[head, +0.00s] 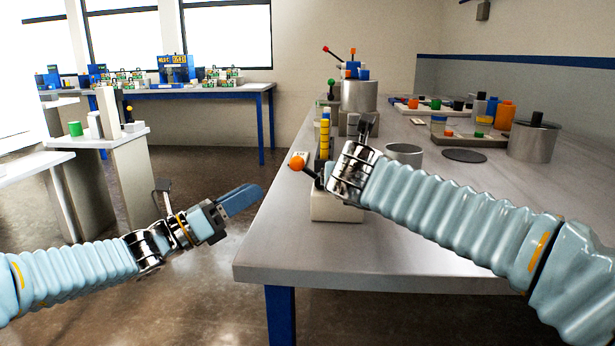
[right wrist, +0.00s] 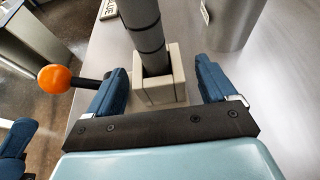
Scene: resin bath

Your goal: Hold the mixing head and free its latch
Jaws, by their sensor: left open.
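In the right wrist view a grey, dark-banded post (right wrist: 150,30) stands in a pale block (right wrist: 160,92). A black lever with an orange ball (right wrist: 55,79) sticks out to its left; the ball (head: 297,163) also shows in the head view, above a pale base (head: 335,210). I cannot tell surely whether these are the mixing head and latch. My right gripper (right wrist: 161,66) is open, its fingers apart on either side of the post with gaps; my wrist hides it in the head view. My left gripper (head: 254,193) is open and empty, left of the bench edge.
The grey bench (head: 400,262) is bare at its near end. A steel bucket (head: 360,96), an open cup (head: 404,154), a dark disc (head: 464,156) and a lidded pot (head: 533,140) stand farther back. A yellow-banded column (head: 325,135) is close behind the orange ball.

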